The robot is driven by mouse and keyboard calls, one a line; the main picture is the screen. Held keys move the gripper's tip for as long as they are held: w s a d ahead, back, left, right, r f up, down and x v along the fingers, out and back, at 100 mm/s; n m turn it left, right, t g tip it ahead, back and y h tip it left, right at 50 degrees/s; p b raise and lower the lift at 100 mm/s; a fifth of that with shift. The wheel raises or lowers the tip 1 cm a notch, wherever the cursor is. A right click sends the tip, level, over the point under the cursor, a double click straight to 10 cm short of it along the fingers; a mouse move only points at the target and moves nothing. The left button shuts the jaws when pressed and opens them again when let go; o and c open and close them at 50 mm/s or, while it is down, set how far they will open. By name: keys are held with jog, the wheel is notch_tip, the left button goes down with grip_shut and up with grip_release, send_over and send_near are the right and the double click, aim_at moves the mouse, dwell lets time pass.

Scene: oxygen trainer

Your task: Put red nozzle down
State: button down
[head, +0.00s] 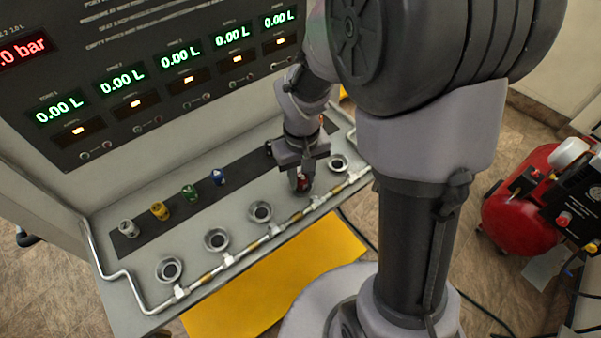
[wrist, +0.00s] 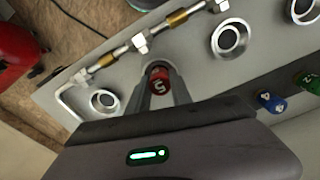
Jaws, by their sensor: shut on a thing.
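The red nozzle (wrist: 159,83), with a 5 on its top, is between the two fingers of my gripper (wrist: 162,92) in the wrist view. In the head view my gripper (head: 301,184) points down at the panel, and a bit of the red nozzle (head: 303,180) shows between the fingers. It is at the place in the row of ring sockets between the socket (head: 261,211) on the left and the socket (head: 338,163) on the right. The fingers hide what is beneath, so I cannot tell whether the nozzle sits in a socket or hangs above.
Blue (head: 218,176), green (head: 189,192), yellow (head: 160,210) and grey (head: 129,228) nozzles stand on a dark strip (head: 176,225). A pipe with brass fittings (head: 295,216) runs along the panel's front. The display console (head: 150,75) rises behind. A red tank (head: 520,212) stands right.

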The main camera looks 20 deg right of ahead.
aim_at(301, 175)
jog(key=shift+f, duration=0.3)
jog(key=shift+s+f+b, duration=0.35)
jog(key=shift+b, duration=0.25)
jog(key=c, duration=1.2)
grip_release()
jog(key=shift+s, duration=0.15)
jog(key=shift+o, duration=0.2)
jog(key=r+p, duration=0.1)
jog(key=r, duration=0.1)
jog(key=w+r+p, duration=0.1)
jog(key=r+p, duration=0.1)
jog(key=r, duration=0.1)
jog(key=shift+w+r, duration=0.1)
jog(key=shift+w, duration=0.1)
notch_tip(301, 175, up, 9)
jog(key=p, duration=0.2)
jog(key=s+a+r+m+t+y, duration=0.1)
jog(key=s+a+r+m+t, duration=0.1)
jog(key=s+r, duration=0.3)
jog(key=s+a+r+m+t+y, duration=0.1)
jog(key=s+a+r+m+t, duration=0.1)
jog(key=s+r, duration=0.3)
jog(key=s+m+t, duration=0.1)
jog(key=s, duration=0.2)
jog(key=shift+r+t, duration=0.2)
jog(key=shift+t, duration=0.2)
jog(key=shift+s, duration=0.15)
